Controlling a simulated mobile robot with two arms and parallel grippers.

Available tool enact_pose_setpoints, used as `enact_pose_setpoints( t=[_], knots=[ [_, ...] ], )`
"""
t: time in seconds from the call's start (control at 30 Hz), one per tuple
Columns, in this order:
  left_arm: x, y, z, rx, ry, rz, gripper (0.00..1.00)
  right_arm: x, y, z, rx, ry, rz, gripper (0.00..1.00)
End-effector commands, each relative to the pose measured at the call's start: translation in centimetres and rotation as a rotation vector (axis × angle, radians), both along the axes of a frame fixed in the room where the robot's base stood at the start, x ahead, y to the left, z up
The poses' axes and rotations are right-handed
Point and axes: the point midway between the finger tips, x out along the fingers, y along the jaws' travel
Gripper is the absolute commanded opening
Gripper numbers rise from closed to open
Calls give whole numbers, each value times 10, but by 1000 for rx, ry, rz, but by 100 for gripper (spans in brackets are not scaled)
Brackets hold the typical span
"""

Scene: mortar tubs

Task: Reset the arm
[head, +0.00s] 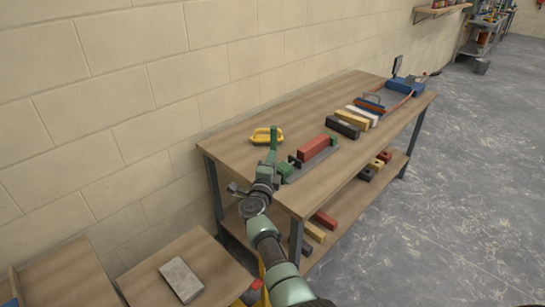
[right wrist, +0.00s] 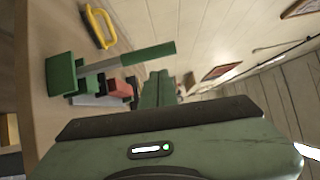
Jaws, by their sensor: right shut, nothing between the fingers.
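My right gripper (head: 269,160) is shut and empty at the near left end of the workbench. It is beside a grey-railed tool with a green end block (head: 285,170) and a green upright handle (head: 273,138). I cannot tell from the head view whether it touches the tool. In the right wrist view my shut fingers (right wrist: 156,90) point away from the camera, with the green handle (right wrist: 141,55) to their upper left. A red brick (head: 313,148) lies on the tool. My left gripper is not in view.
A yellow-handled tool (head: 266,135) lies behind the gripper. Several bricks and a blue-and-red tool (head: 397,88) sit farther along the workbench (head: 238,147). Its lower shelf holds more bricks. A low table (head: 213,259) with a grey slab stands nearer. The floor at right is clear.

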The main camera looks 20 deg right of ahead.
Motion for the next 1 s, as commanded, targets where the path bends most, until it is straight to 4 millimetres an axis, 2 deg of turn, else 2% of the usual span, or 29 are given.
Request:
enact_pose_setpoints(
  t=[0.17,0.27,0.47,0.57,0.67,0.77,0.87,0.97,1.0],
  knots=[
    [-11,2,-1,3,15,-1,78,-1,0,0,-1,1,-2,0],
    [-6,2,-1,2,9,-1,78,-1,0,-1,-1,1,-2,0],
    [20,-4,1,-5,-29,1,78,-1,-1,-1,-1,2,-2,0],
    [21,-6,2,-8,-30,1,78,-3,1,0,-30,5,26,0],
    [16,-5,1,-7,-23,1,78,-10,11,0,-137,25,129,0],
    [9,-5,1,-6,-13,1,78,-29,39,-5,-331,86,321,0],
    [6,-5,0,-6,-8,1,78,-68,81,-25,-567,207,555,0],
    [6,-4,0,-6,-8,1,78,-123,117,-60,-788,373,780,0],
    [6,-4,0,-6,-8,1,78,-148,127,-75,-865,447,862,0]
  ],
)
